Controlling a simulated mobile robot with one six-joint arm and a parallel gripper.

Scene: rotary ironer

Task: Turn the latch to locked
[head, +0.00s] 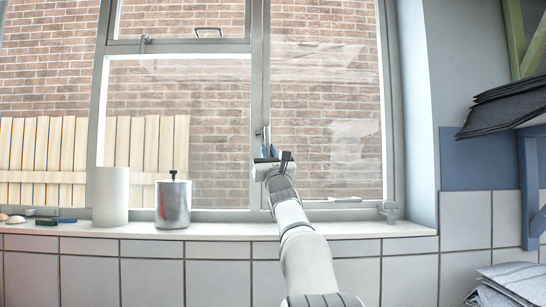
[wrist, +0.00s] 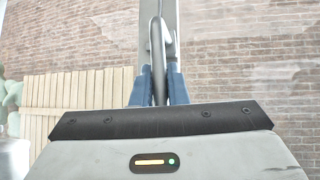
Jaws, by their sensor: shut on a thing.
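The window latch (head: 266,132) is a slim grey handle on the upright frame bar between the two large panes. In the wrist view the latch handle (wrist: 159,60) hangs roughly upright, with its lower part between the blue fingers. My gripper (head: 269,153) is at the latch, reaching up from below in the head view. In the wrist view my gripper (wrist: 159,86) is shut on the handle, one finger on each side. The handle's lower tip is hidden behind the gripper body, and the gripper hides part of the latch in the head view.
A white cylinder (head: 110,195) and a metal canister (head: 173,203) with a black knob stand on the white sill (head: 240,231), left of my arm. A window stay (head: 388,210) is at the lower right. Dark folded cloths (head: 505,106) lie on a shelf at right.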

